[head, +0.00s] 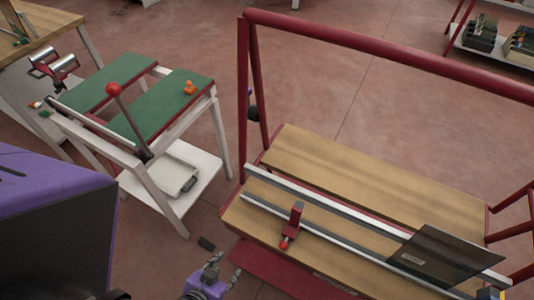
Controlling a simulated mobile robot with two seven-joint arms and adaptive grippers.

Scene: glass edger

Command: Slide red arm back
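The red arm (296,218) is a small upright red block with a red ball at its near end. It sits on the metal rail (330,232) of a wood-topped bench (375,190), left of the rail's middle. A dark glass sheet (440,258) lies across the rail's right end. My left gripper (221,259) is at the bottom edge, left of the bench and apart from the red arm. Its fingers are spread and nothing shows between them. I cannot make out my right gripper; only an unclear dark and yellow piece shows at the bottom right edge.
A red tubular frame (390,55) rises behind the bench, with a post at its left. A green-topped table (160,105) at left carries a lever with a red ball (113,89) and a small orange object (190,88). Bare floor lies between table and bench.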

